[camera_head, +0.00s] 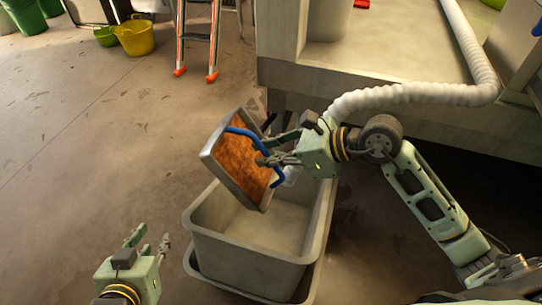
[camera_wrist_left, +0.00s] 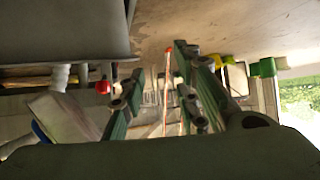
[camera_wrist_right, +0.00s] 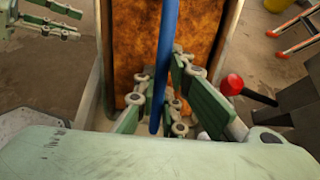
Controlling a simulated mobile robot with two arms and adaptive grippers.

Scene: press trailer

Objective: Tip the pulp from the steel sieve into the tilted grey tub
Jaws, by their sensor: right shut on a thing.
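The steel sieve (camera_head: 210,160) is tilted steeply above the left rim of the grey tub, with brown-orange pulp (camera_head: 238,158) in it. My right gripper (camera_head: 268,160) is shut on the sieve's blue handle (camera_wrist_right: 166,60), which arches across the pulp in the right wrist view. The pulp (camera_wrist_right: 190,40) fills much of the sieve there. The grey tub (camera_head: 250,258) stands tilted below the sieve, and the part of its floor that shows is bare. My left gripper (camera_head: 150,243) is open and empty, left of the tub. Its spread fingers also show in the left wrist view (camera_wrist_left: 160,100).
A corrugated white hose (camera_head: 420,93) runs over my right arm from the raised platform (camera_head: 390,50). A ladder with red feet (camera_head: 198,40) and a yellow bucket (camera_head: 135,38) stand at the back. The floor at left (camera_head: 70,130) is free.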

